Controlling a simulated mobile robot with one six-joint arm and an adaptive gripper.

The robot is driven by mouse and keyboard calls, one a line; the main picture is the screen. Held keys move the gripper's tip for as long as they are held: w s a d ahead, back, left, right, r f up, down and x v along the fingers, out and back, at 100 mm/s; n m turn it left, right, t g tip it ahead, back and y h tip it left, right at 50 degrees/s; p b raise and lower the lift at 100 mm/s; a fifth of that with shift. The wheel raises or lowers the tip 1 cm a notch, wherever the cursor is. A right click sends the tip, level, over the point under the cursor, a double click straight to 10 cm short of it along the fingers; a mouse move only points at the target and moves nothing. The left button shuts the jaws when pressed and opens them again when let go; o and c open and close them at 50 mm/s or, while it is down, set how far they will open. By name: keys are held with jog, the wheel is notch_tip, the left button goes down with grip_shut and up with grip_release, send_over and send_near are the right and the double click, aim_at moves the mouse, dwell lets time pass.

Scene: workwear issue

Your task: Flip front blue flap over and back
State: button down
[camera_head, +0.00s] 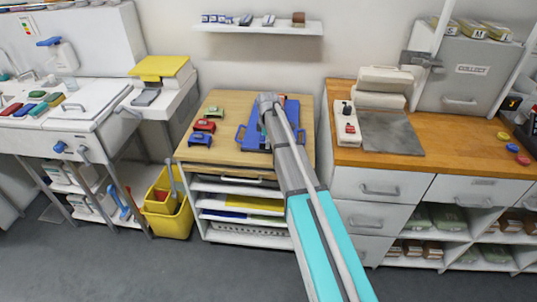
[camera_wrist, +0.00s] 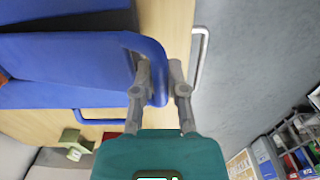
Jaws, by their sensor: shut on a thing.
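A blue piece (camera_head: 254,134) with loop handles at its sides lies on the wooden top of the middle cabinet in the head view. My arm covers much of it. In the wrist view, its blue flap (camera_wrist: 75,62) fills the upper left, with a rounded blue edge on the right. My gripper (camera_wrist: 160,68) is at that rounded edge, one finger on each side, and is shut on it. In the head view the fingers are hidden behind my arm. A side loop (camera_wrist: 100,121) shows below the flap in the wrist view.
Red and blue small items (camera_head: 202,132) stand left on the same wooden top (camera_head: 235,103). A yellow bucket (camera_head: 168,208) is on the floor at left. A wooden counter (camera_head: 440,143) with a grey mat stands at right. A shelf (camera_head: 258,27) hangs above.

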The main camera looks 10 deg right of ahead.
aim_at(268, 158)
notch_tip(268, 158, down, 5)
jog(key=b, duration=0.5)
jog(key=shift+s, duration=0.15)
dwell(0.3)
jog(key=c, duration=0.9)
grip_release()
jog(key=shift+r, duration=0.15)
notch_tip(268, 158, up, 8)
jog(key=p, duration=0.8)
jog(key=shift+s, duration=0.1)
